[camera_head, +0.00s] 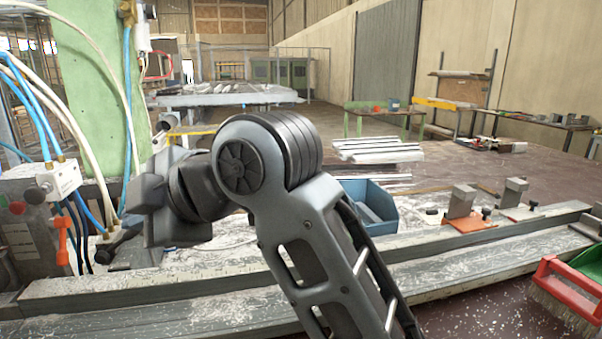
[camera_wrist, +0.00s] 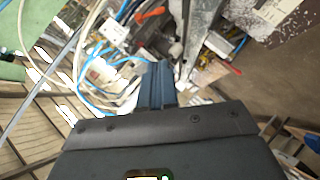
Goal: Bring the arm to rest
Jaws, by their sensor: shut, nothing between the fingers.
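My gripper (camera_wrist: 158,68) shows in the wrist view with its dark blue fingers together, shut and empty. In the wrist view the fingers point toward a tangle of blue and white hoses and white fittings; how far they are from these I cannot tell. In the head view my arm rises from the bottom middle, bends at a rounded grey joint, and reaches left to the wrist in front of the green column (camera_head: 95,90). The fingertips are hard to make out in the head view.
A control box (camera_head: 30,215) with buttons and hoses stands at left, close to my wrist. The metal bench rail (camera_head: 450,270), dusted with chips, runs across the front.

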